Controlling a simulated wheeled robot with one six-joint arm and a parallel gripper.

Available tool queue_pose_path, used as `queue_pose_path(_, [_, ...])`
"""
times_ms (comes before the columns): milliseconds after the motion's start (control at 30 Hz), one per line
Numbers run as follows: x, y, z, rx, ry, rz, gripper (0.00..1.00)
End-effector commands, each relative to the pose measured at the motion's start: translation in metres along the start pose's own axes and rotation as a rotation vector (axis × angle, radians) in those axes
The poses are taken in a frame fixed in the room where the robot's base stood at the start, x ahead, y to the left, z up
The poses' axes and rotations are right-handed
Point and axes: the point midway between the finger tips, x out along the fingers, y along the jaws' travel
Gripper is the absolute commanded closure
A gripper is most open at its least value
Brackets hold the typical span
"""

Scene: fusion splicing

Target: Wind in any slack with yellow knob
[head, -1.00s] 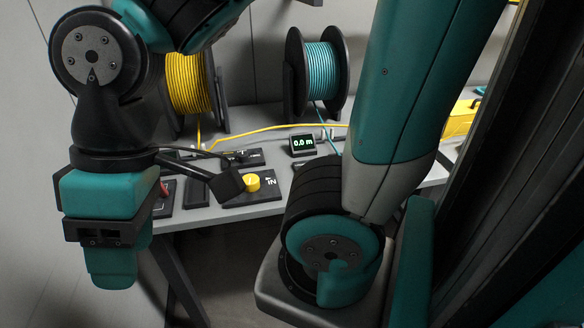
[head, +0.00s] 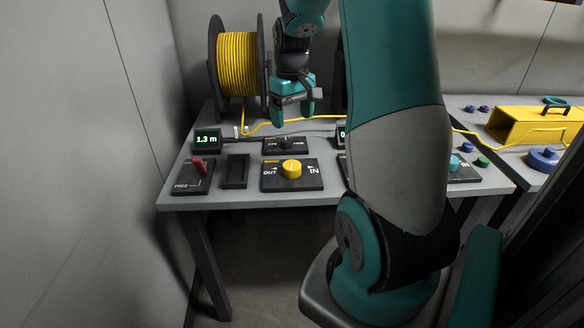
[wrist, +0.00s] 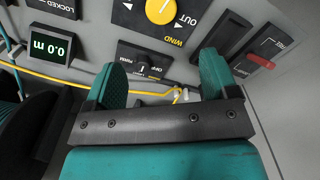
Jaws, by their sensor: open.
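The yellow knob (head: 291,168) sits on a black panel (head: 270,185) marked WIND, with OUT and IN at its sides. The knob also shows at the top of the wrist view (wrist: 160,9). My gripper (head: 293,113) is open and empty, behind the knob near the small power switch (head: 286,144). In the wrist view the fingers stand apart, with the knob beyond them. The yellow cable (head: 272,125) runs from the yellow spool (head: 238,65) rightward across the bench. The display by the spool (head: 207,140) reads 1.3 m.
A second display (wrist: 49,48) reads 0.0 m. A yellow splicing box (head: 535,125) is at right, with several coloured knobs around it. My arm hides the bench middle.

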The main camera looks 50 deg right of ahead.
Motion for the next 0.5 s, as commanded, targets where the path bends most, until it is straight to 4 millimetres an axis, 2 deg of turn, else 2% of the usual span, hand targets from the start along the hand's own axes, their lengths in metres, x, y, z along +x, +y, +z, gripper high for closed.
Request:
queue_pose_path(200, [0.052,-0.001,0.001,-0.001,-0.007,-0.003,0.20])
queue_pose_path(500, [0.117,-0.002,0.001,-0.001,-0.005,-0.003,0.20])
